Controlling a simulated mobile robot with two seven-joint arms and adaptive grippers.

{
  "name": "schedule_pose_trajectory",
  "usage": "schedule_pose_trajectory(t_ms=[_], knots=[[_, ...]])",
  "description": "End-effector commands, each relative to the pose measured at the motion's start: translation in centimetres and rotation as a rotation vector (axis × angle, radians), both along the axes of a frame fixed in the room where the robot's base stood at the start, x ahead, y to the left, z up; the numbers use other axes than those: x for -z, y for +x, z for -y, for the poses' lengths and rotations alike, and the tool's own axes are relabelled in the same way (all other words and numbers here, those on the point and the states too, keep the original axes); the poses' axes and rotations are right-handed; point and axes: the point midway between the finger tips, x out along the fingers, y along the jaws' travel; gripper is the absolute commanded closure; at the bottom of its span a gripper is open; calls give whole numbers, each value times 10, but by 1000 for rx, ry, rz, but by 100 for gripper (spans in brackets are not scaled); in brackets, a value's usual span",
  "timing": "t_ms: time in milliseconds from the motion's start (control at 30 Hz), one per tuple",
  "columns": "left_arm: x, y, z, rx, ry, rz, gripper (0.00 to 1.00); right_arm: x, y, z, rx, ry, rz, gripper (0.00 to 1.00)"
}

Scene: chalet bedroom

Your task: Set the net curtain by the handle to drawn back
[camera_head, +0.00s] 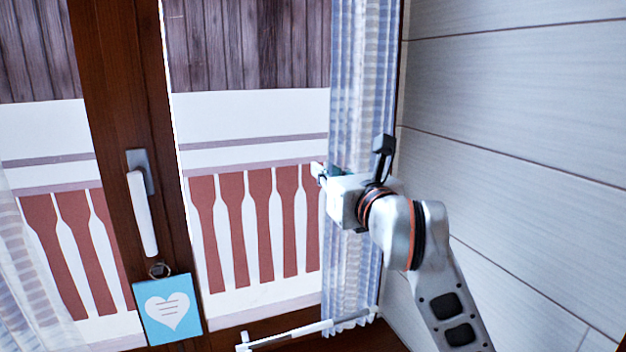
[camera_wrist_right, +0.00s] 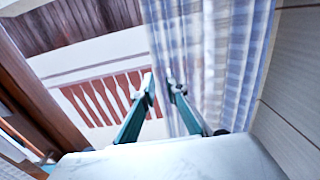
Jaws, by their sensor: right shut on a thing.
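A sheer, pale blue-and-white striped net curtain (camera_head: 352,100) hangs in a narrow gathered bundle at the right side of the window, beside the wall. My right gripper (camera_head: 318,173) is at the curtain's left edge, about halfway up in the head view. In the right wrist view its two fingers (camera_wrist_right: 161,88) are close together on the near edge of the curtain (camera_wrist_right: 225,65), shut on the fabric. A white window handle (camera_head: 143,212) is on the brown frame, left of the gripper. My left gripper is out of view.
Another sheer curtain (camera_head: 35,275) hangs at the lower left. A blue card with a white heart (camera_head: 168,308) hangs below the handle. A white bar (camera_head: 290,334) runs low along the window. The pale panelled wall (camera_head: 510,110) stands close on the right.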

Motion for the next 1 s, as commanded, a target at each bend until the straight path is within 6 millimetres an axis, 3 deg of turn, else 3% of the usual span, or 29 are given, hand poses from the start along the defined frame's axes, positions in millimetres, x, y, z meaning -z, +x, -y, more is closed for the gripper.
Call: schedule_pose_trajectory(t_ms=[300, 800, 833, 867, 1000], knots=[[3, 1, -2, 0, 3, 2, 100, 0, 13, 38, 2, 0, 1, 100], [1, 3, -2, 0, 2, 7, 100, -1, 16, 48, 5, 0, 2, 100], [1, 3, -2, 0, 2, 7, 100, -1, 16, 48, 6, 0, 2, 80], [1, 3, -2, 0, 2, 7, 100, -1, 16, 48, 6, 0, 2, 72], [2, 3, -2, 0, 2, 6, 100, -1, 16, 47, 3, -1, 1, 69]])
